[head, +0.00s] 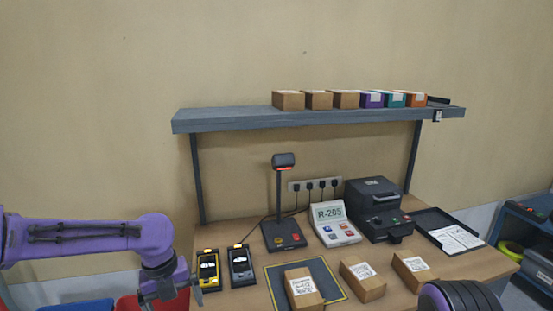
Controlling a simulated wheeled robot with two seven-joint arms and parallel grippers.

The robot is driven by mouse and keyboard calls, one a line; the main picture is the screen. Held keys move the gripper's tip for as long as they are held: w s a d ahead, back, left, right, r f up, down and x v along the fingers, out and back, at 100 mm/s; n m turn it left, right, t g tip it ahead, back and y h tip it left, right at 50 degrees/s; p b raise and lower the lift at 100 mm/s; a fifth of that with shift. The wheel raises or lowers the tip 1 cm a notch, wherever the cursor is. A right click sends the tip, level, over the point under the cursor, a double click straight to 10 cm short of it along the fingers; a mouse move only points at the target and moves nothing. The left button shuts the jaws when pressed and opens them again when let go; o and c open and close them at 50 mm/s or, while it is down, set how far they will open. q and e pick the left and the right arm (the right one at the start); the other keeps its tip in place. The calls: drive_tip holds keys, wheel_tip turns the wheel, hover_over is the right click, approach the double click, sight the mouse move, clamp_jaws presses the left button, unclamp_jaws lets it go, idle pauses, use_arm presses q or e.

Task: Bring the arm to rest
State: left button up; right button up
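My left arm comes in from the left and bends down at the table's left edge. Its grey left gripper (170,291) hangs low by the table's front left corner, left of the yellow handheld device. I see no box at it, but its fingertips are too small and dark to tell whether they are open or shut. My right gripper is not in view; only a dark purple rounded part, likely of my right arm, shows at the bottom right.
The table holds a box (303,287) on a dark mat (331,273), two boxes (362,280) (413,270) to its right, a scanner stand (283,235), a label display (333,223), a black printer (378,205) and handheld devices (208,268) (241,265). Several boxes stand on the shelf (230,120). Bins (80,306) sit lower left.

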use_arm(q)
drive_tip(key=s+d+f+n+h, duration=0.1)
drive_tip(key=s+d+f+n, duration=0.1)
drive_tip(key=s+f+n, duration=0.35)
drive_tip(key=s+d+f+n+h, duration=0.1)
drive_tip(key=s+d+f+n, duration=0.1)
drive_tip(key=f+n, duration=0.55)
drive_tip(key=s+d+f+n+h, duration=0.1)
drive_tip(key=s+d+f+n, duration=0.3)
drive_tip(key=f, duration=0.5)
drive_tip(key=s+a+f+n+t+y, duration=0.2)
drive_tip(key=s+a+f+n+y, duration=0.15)
drive_tip(key=s+a+n, duration=0.5)
drive_tip(key=s+a+f+n+t+y, duration=0.1)
drive_tip(key=s+a+f+n+y, duration=0.25)
drive_tip(key=s+a+n, duration=0.45)
wheel_tip(320, 180, down, 13)
drive_tip(key=s+n+b, duration=0.1)
drive_tip(key=n+b, duration=0.3)
drive_tip(key=b, duration=0.9)
drive_tip(key=shift+s+d+b, duration=0.25)
drive_tip(key=shift+d+b, duration=0.1)
drive_tip(key=shift+d, duration=0.1)
